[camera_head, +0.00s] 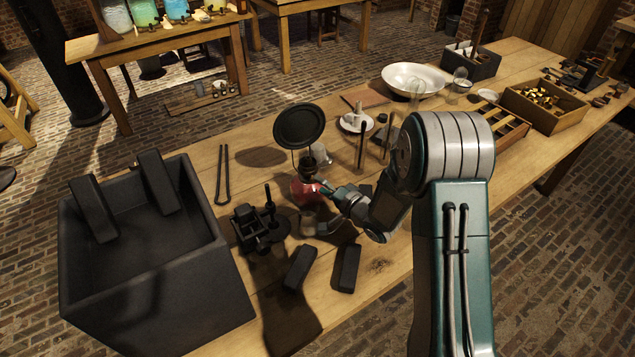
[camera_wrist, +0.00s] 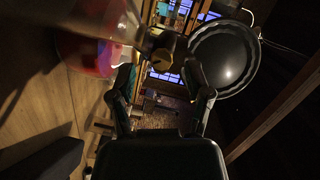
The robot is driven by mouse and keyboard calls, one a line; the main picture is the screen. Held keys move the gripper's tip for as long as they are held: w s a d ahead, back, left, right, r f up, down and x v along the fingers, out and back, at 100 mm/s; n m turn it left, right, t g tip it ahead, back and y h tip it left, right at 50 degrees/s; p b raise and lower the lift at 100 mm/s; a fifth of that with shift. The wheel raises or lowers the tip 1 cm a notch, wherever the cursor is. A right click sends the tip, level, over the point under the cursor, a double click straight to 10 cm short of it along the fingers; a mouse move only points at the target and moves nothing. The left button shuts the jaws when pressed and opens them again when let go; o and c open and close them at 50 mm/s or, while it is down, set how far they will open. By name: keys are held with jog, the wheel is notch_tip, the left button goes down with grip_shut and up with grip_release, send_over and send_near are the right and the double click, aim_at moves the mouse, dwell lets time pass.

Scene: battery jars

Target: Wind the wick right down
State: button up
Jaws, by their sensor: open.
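A glass lamp with red liquid (camera_head: 303,191) stands on the bench, left of my gripper in the head view. In the wrist view its red-filled body (camera_wrist: 85,55) is at upper left. A small brass knob (camera_wrist: 164,58) on a stem shows in the wrist view, between and just past the fingertips. My gripper (camera_wrist: 160,78) is open, with one finger either side of the knob; I cannot tell whether either touches it. In the head view my gripper (camera_head: 330,191) reaches the lamp from the right. The wick itself is not visible.
A round dark disc (camera_head: 298,126) stands over the lamp; it is at upper right in the wrist view (camera_wrist: 223,60). A black stand (camera_head: 258,226), dark blocks (camera_head: 299,268) and a big black box (camera_head: 160,290) are nearby. Thin upright rods (camera_head: 361,145) stand behind my wrist.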

jog(key=shift+x, duration=0.95)
grip_shut()
